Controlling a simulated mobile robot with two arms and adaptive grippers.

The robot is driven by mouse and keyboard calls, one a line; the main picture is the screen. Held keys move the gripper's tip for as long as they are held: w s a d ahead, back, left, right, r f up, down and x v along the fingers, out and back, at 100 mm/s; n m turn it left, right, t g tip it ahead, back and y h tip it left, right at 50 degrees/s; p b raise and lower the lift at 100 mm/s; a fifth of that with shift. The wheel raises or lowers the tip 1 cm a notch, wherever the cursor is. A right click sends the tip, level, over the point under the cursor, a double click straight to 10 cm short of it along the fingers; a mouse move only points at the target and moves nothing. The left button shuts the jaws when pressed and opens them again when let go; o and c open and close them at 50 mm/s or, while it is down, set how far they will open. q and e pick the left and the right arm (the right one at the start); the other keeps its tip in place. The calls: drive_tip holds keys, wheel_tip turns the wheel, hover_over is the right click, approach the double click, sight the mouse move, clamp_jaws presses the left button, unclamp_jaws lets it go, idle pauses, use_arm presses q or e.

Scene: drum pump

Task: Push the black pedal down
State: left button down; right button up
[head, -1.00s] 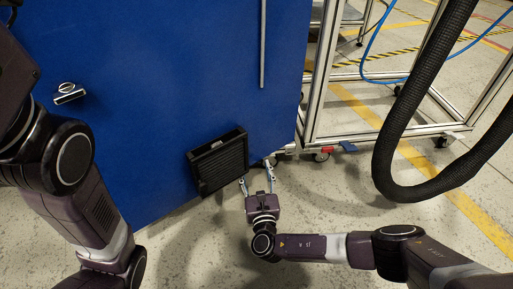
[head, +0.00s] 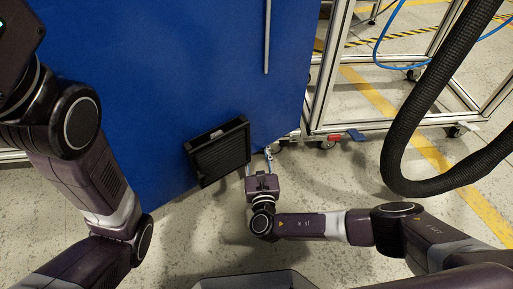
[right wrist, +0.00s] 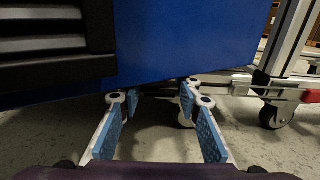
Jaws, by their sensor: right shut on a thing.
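A ribbed black piece (head: 218,152), the only pedal-like black thing I see, sits tilted at the low edge of the blue panel (head: 180,60). It shows with grey slats at the upper left of the right wrist view (right wrist: 45,38). My right gripper (head: 258,154) is low, just right of it, pointing at the panel's lower edge. In the right wrist view its blue-padded fingers (right wrist: 160,122) stand partly apart below that edge; what lies between them is not clear. I see no contact with the ribbed piece. My left arm is at the left; its gripper is out of view.
A metal frame on casters (head: 322,90) stands right of the panel, with a red lever (head: 333,138) and a blue one (head: 357,134) low on it. A thick black hose (head: 400,135) hangs at the right. The floor (head: 330,190) around the right gripper is clear.

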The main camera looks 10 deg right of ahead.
clamp_jaws()
drive_tip(key=f+t+b, duration=0.1)
drive_tip(key=b, duration=0.1)
drive_tip(key=t+b, duration=0.1)
drive_tip(key=b, duration=0.2)
drive_tip(key=shift+s+f, duration=0.25)
drive_tip(key=shift+f, duration=0.15)
drive_tip(key=shift+s+r+t+b, duration=0.1)
drive_tip(key=shift+t+b, duration=0.3)
drive_tip(key=shift+b, duration=0.05)
drive_tip(key=o, duration=0.9)
unclamp_jaws()
drive_tip(key=shift+c, duration=0.2)
